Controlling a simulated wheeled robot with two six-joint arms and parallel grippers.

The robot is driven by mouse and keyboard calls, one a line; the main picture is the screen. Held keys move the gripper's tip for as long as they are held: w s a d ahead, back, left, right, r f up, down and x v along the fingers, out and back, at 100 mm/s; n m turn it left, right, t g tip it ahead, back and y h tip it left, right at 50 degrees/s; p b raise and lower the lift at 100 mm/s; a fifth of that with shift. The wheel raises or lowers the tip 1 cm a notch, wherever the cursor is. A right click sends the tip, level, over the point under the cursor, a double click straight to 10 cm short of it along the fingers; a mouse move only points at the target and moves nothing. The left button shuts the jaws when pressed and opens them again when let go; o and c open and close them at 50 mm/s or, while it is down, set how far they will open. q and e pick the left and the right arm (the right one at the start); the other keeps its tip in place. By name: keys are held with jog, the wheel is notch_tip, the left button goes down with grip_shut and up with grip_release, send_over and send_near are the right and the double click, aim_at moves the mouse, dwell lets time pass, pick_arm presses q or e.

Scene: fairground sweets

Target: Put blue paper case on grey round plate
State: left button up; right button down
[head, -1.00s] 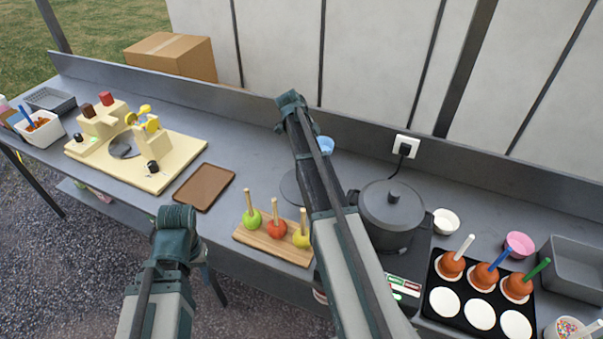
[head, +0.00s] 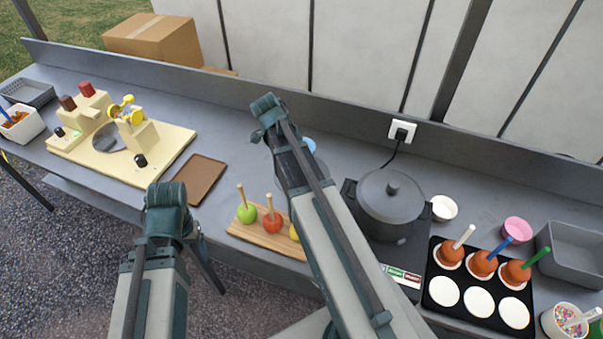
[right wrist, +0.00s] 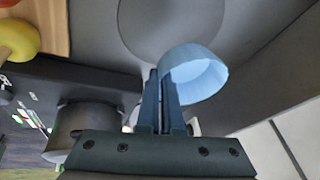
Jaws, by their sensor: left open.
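The blue paper case (head: 310,143) shows in the head view just past my right arm, which hides part of it. In the right wrist view the blue paper case (right wrist: 197,72) is large and close. My right gripper (right wrist: 161,85) has its fingers close together on the near side wall of the case. The grey round plate (right wrist: 168,22) lies on the counter beyond the case in that view.
A white case (head: 444,208), a pink case (head: 516,230) and a black apple tray (head: 457,302) are further right. A brown tray (head: 193,180) lies left.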

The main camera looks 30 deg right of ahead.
jog(key=shift+w+f, duration=0.15)
jog(key=shift+f, duration=0.2)
notch_tip(320, 180, down, 10)
jog(key=b, duration=1)
jog(key=shift+d+r, duration=0.1)
jog(key=shift+r, duration=0.15)
jog(key=shift+f, duration=0.15)
jog(key=c, duration=1.1)
grip_release()
jog(key=shift+o, duration=0.2)
jog(key=shift+r, duration=0.2)
jog(key=p+v, duration=1.1)
jog(key=v, duration=0.1)
